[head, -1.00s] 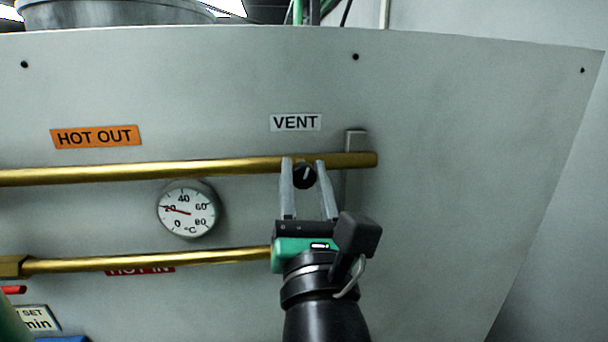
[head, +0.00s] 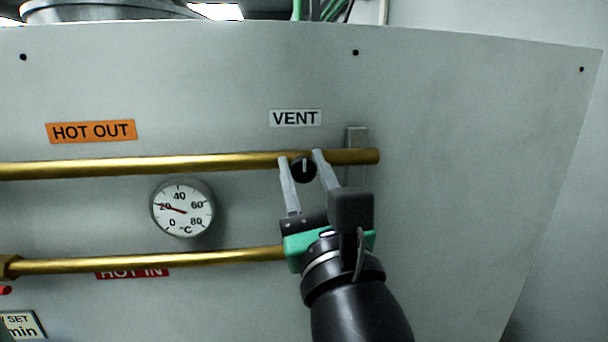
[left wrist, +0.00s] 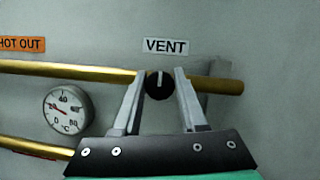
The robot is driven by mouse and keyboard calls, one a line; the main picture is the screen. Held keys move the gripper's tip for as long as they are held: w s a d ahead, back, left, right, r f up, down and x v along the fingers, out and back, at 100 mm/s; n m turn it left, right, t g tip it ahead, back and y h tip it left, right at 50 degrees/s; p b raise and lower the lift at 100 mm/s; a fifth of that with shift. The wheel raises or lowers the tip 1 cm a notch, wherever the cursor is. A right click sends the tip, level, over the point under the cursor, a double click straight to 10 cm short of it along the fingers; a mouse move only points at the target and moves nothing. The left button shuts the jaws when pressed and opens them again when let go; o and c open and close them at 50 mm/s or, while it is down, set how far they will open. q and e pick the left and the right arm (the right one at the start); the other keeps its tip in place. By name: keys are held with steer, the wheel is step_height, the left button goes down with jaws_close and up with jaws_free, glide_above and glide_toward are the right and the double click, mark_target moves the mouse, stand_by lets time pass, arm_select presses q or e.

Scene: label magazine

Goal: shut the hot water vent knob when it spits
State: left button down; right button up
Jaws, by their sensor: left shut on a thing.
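The black round vent knob (head: 304,171) sits at the right part of the upper brass pipe, below the VENT label (head: 295,118). Its white mark points straight up in the head view. My left gripper (head: 301,157) is shut on the knob, with one finger on each side. In the left wrist view the knob (left wrist: 159,86) shows between the fingertips, its mark near upright. I see no water or spray at the vent. My right gripper is not in view.
The upper brass pipe (head: 130,167) and the lower brass pipe (head: 150,262) run across the grey panel. A dial gauge (head: 183,207) stands left of my gripper, reading near 20. The panel right of the pipe end is bare.

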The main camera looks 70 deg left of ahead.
arm_select(q)
steer(key=shift+c, duration=2.3)
jaws_free()
steer(key=b+v, duration=0.4)
steer(key=v, duration=0.7)
steer(key=shift+d, duration=0.3)
steer(key=shift+s, duration=0.15)
